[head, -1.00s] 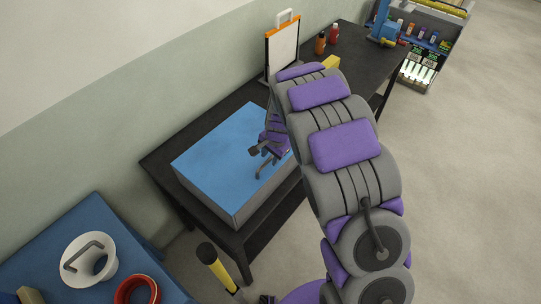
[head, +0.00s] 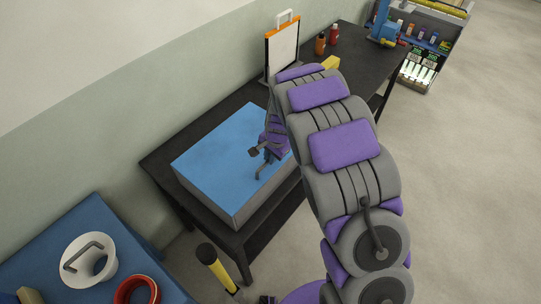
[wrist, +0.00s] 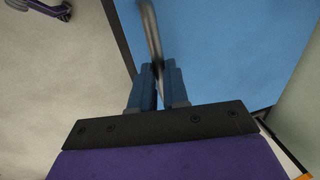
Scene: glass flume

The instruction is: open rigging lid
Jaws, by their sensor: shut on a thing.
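The rigging lid (head: 225,140) is the flat blue top of a grey box (head: 240,212) on a dark table. It lies level and looks closed. It also fills much of the wrist view (wrist: 225,50). My gripper (head: 261,163) is at the lid's right part, near its front edge. In the wrist view, my gripper's two blue-grey fingers (wrist: 158,74) are close together on a curved grey handle (wrist: 152,30). The handle runs up from between the fingertips. Its attachment to the lid cannot be made out.
A white board with an orange top (head: 283,50) stands behind the lid on the dark table (head: 190,112). Red and brown bottles (head: 327,41) are farther back. A blue surface at lower left holds a white flanged part (head: 82,250) and a red ring (head: 136,290). The floor at right is clear.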

